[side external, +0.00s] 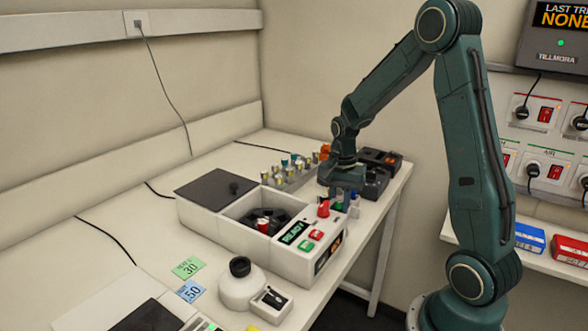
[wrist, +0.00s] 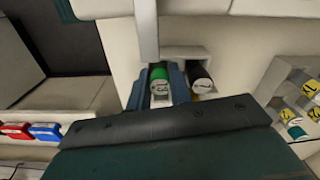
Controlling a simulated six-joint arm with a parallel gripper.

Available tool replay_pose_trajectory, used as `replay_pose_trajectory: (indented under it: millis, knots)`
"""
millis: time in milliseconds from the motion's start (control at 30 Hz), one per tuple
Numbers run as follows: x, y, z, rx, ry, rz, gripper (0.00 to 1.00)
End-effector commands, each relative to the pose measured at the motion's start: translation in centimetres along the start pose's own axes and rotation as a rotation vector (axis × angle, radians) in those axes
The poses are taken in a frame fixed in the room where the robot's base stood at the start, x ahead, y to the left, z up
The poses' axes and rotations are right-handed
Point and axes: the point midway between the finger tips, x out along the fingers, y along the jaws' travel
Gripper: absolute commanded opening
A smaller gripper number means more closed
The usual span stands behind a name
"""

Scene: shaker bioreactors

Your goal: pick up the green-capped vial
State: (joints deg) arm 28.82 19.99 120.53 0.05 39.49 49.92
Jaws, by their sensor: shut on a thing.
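The green-capped vial (wrist: 158,76) stands between the two blue-grey fingers of my gripper (wrist: 159,88) in the wrist view, and the fingers are shut on it. It is at a pale holder; I cannot tell whether its base is still seated there. A black-capped vial (wrist: 201,80) sits in the slot just right of the fingers. In the side view my gripper (side external: 345,197) points down at the right end of the white machine (side external: 205,222), and a bit of green (side external: 338,206) shows at the fingers. Most of the vial is hidden there.
A red cap (side external: 323,208) is close left of my gripper. The white machine has an open well with a rotor and a READY display (side external: 294,232). A vial rack (side external: 290,180) and black devices (side external: 378,172) stand behind. A small white mixer (side external: 239,287) stands in front.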

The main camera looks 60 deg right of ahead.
Motion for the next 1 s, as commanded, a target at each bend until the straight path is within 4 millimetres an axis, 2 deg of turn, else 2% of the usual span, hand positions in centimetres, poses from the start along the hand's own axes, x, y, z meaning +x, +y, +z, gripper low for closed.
replay_pose_trajectory:
  millis: [267,467,667,1000]
  knots:
    - [-0.8,0.0,0.0,0.000,0.001,-0.001,0.08]
    - [-3.0,-0.1,-0.1,0.000,0.003,-0.004,0.08]
    - [-6.5,-0.1,-0.1,0.000,0.004,-0.005,0.08]
    - [-13.9,-0.1,-0.1,0.000,0.004,-0.005,0.08]
